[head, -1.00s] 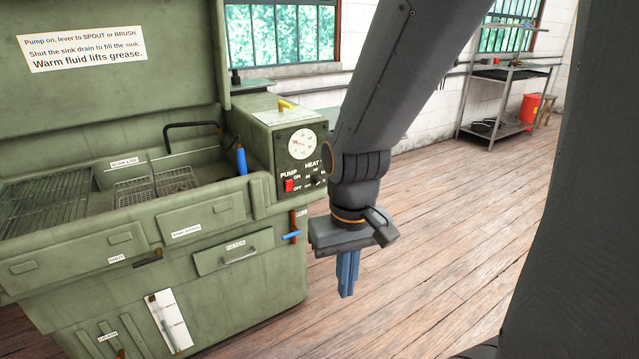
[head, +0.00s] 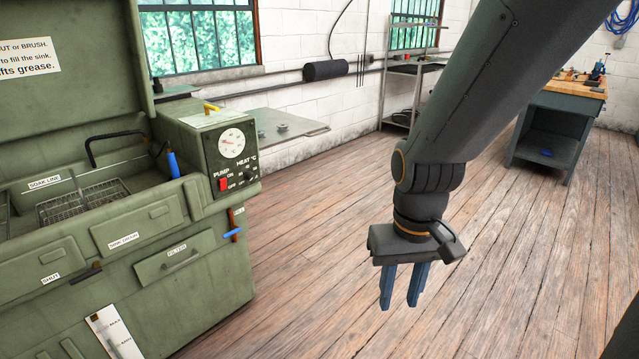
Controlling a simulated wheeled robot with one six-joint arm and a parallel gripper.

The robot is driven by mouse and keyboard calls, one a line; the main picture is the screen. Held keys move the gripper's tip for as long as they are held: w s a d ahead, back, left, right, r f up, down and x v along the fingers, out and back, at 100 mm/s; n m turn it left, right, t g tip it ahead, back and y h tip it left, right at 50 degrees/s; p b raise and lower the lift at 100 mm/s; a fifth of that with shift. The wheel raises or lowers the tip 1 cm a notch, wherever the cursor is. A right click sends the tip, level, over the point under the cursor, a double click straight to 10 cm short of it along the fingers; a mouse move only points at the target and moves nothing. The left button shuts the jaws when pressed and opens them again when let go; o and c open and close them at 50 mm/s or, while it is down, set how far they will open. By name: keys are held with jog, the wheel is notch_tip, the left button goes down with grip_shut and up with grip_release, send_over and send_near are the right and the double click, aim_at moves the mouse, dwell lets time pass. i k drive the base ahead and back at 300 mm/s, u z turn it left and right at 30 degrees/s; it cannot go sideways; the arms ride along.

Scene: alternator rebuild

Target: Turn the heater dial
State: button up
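The green parts washer (head: 200,270) fills the left of the head view. Its control box carries a small dark heater dial (head: 251,175) under the "HEAT °C" label, close to the box's right edge. The dial is too small to read its setting. A white round gauge (head: 231,143) sits above it and a red pump switch (head: 223,184) to its left. My gripper (head: 403,288) points down over the wooden floor, well to the right of the control box and apart from it. Its two blue fingers stand apart with nothing between them.
A blue-handled tap (head: 235,233) sticks out from the washer's right side below the box. A metal plate (head: 280,135) is behind the box. A shelf rack (head: 408,90) and a workbench (head: 552,125) stand farther back. The floor between is clear.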

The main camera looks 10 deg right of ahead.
aim_at(249, 176)
jog(key=z, duration=0.55)
jog(key=k, duration=0.75)
jog(key=z, duration=0.85)
jog(key=i, duration=1.1)
jog(key=u, duration=0.5)
jog(key=i, duration=0.75)
jog(key=u, duration=1.25)
jog(key=i, duration=0.4)
jog(key=u, duration=0.4)
